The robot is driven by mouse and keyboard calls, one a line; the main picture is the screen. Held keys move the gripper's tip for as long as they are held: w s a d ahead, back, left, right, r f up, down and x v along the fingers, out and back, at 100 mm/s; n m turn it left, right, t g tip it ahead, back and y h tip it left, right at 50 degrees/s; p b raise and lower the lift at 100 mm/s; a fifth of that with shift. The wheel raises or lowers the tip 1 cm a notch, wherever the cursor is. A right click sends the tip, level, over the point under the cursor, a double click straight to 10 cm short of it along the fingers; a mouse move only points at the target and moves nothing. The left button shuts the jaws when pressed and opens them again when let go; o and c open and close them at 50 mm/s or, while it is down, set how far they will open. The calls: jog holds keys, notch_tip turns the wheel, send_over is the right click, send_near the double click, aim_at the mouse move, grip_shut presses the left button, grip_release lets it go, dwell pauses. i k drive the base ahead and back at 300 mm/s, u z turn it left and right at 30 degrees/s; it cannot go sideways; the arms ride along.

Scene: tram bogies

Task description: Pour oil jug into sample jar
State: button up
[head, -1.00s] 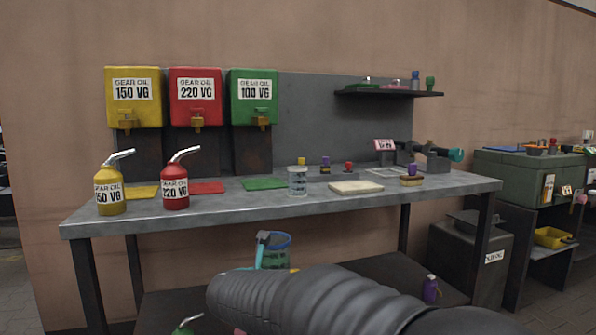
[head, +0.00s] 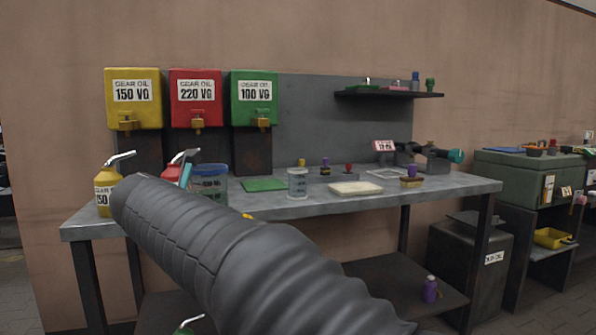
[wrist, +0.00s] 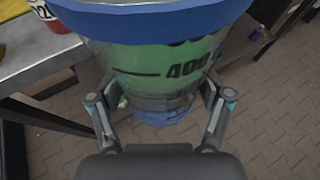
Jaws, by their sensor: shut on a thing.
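The oil jug (head: 209,186) is clear with a blue rim, and looks upright in the head view, above the left part of the bench. In the wrist view the jug (wrist: 165,65) shows green contents and a 400 mark. My gripper (wrist: 163,100) is shut around its sides. In the head view my arm hides most of the gripper and the jug's lower part. The sample jar (head: 297,183) is a small clear jar with markings, standing on the bench to the right of the jug and apart from it.
The bench (head: 400,195) also holds a yellow oil can (head: 105,190), a mostly hidden red can (head: 178,160), a green mat (head: 264,184), and a pale pad (head: 355,188) right of the jar. Yellow, red and green gear oil tanks (head: 254,98) hang behind.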

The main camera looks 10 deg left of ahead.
aim_at(297, 176)
jog(key=u, duration=0.05)
jog(key=i, duration=1)
jog(key=z, duration=0.05)
